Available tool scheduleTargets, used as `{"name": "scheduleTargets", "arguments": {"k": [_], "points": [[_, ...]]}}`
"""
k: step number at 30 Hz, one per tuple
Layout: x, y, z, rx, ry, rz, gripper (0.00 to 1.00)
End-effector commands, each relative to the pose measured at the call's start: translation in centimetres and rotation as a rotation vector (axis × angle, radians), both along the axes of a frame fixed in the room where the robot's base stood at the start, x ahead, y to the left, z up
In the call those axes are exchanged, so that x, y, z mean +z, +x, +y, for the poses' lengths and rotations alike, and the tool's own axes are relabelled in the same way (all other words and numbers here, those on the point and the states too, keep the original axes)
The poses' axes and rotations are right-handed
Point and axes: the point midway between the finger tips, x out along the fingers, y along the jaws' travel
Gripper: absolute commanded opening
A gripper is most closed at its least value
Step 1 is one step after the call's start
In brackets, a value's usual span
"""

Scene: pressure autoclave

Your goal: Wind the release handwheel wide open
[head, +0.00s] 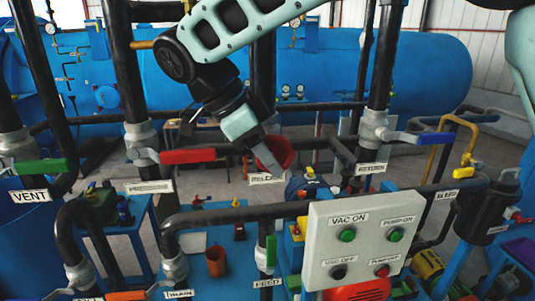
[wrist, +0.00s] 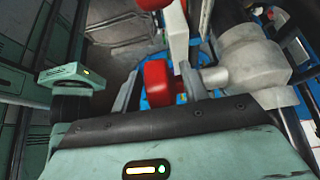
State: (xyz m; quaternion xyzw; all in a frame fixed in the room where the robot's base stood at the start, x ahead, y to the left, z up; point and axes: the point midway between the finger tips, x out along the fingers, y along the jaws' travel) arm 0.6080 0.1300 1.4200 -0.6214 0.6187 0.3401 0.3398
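The red release handwheel (head: 279,150) is in the middle of the head view, just above the "RELEASE" label (head: 267,179). My gripper (head: 268,157) reaches down from above and overlaps the wheel, hiding part of it. In the wrist view a red part (wrist: 160,82), seemingly the wheel, lies between my two fingers (wrist: 166,88), in front of a pale grey valve body (wrist: 248,62). The fingers stand apart, but I cannot tell whether they press on the red part.
A red lever (head: 188,156) is left of the wheel, a blue lever (head: 437,138) to the right. Black pipes (head: 240,213) run in front. A white control box (head: 362,238) stands lower right. A large blue tank (head: 415,75) lies behind.

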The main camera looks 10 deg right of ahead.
Motion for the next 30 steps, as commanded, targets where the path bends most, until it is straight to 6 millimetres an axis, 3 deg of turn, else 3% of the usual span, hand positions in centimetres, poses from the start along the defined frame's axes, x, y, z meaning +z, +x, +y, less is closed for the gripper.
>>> {"name": "scheduleTargets", "arguments": {"k": [11, 30], "points": [[0.5, 0.1, 0.5, 0.001, 0.002, -0.002, 0.44], [9.6, 0.0, 6.3, 0.002, 0.002, -0.001, 0.44]]}}
